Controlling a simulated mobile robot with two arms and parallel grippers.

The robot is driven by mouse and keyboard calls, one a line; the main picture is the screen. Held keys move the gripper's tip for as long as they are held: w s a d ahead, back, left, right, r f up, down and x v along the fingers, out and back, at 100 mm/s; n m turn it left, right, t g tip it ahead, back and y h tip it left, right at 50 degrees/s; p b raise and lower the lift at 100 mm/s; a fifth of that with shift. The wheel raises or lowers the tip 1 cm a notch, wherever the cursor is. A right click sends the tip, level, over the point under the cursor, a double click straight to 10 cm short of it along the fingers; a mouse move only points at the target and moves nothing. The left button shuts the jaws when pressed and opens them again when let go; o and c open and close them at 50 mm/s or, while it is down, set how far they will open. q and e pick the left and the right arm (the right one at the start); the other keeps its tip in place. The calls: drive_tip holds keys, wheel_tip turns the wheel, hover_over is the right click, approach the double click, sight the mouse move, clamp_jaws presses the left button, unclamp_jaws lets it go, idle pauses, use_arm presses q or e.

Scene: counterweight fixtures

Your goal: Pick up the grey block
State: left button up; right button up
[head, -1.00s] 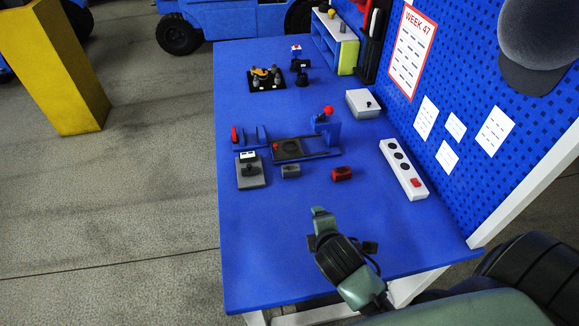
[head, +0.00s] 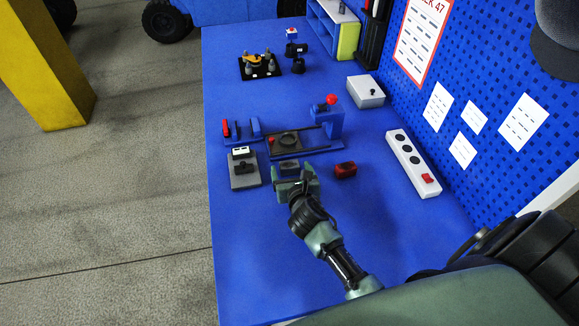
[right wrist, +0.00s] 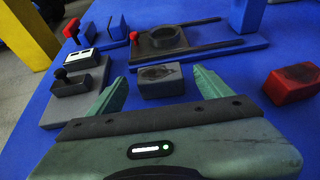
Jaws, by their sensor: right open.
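The grey block (right wrist: 162,84) lies on the blue table, between the two spread fingers of my right gripper (right wrist: 160,95) in the right wrist view. The fingers are open, with a gap to the block on both sides. In the head view the grey block (head: 290,168) shows just beyond my right gripper (head: 298,187), which partly hides it. A red block (head: 345,170) lies to the right of it. My left gripper is not in view.
A grey device with a black knob (head: 244,170) stands left of the grey block. A blue fixture with rails (head: 310,146) lies just behind. A white power strip (head: 413,163) lies to the right. The front of the table is clear.

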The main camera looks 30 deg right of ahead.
sight(291, 168)
drive_tip(key=shift+x, duration=1.2)
drive_tip(key=shift+w+f, duration=0.15)
drive_tip(key=shift+w, duration=0.1)
drive_tip(key=c, duration=1.5)
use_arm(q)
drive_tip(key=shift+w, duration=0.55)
